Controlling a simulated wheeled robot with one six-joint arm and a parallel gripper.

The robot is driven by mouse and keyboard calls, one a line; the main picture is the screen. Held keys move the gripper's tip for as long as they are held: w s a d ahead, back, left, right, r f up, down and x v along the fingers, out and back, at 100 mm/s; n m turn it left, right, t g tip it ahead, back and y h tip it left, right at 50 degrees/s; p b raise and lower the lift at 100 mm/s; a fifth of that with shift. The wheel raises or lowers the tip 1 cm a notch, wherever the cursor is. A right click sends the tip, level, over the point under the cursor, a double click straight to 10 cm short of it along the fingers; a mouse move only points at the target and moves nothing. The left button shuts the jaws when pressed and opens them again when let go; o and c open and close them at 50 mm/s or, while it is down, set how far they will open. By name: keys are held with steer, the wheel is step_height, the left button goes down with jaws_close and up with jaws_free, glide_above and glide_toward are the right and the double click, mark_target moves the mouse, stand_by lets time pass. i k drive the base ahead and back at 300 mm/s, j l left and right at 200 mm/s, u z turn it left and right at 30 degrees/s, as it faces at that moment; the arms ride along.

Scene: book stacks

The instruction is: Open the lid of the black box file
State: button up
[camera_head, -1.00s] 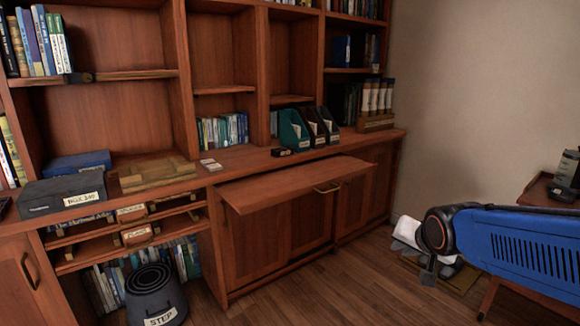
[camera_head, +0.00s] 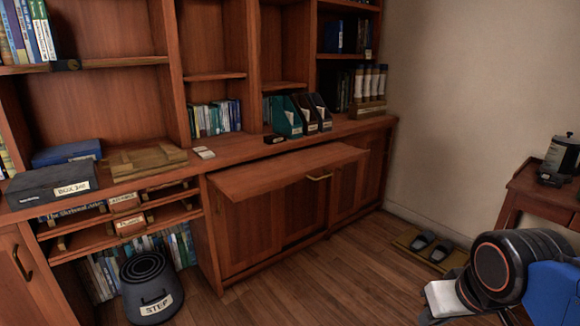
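The black box file (camera_head: 40,188) sits on the counter at the far left, with a white label on its front. Its lid looks shut. My gripper is at the lower right of the head view, far from the box file. Only my blue arm and its dark round joint show clearly there, with a pale part beside it. The fingers cannot be made out.
A blue box (camera_head: 67,153) stands behind the box file and a wooden board (camera_head: 148,160) lies to its right. A pull-out shelf (camera_head: 285,168) juts from the cabinet. A step stool (camera_head: 150,287) stands on the floor. Slippers (camera_head: 428,247) lie on a mat at right.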

mark_target(50, 176)
steer(key=u, duration=1.55)
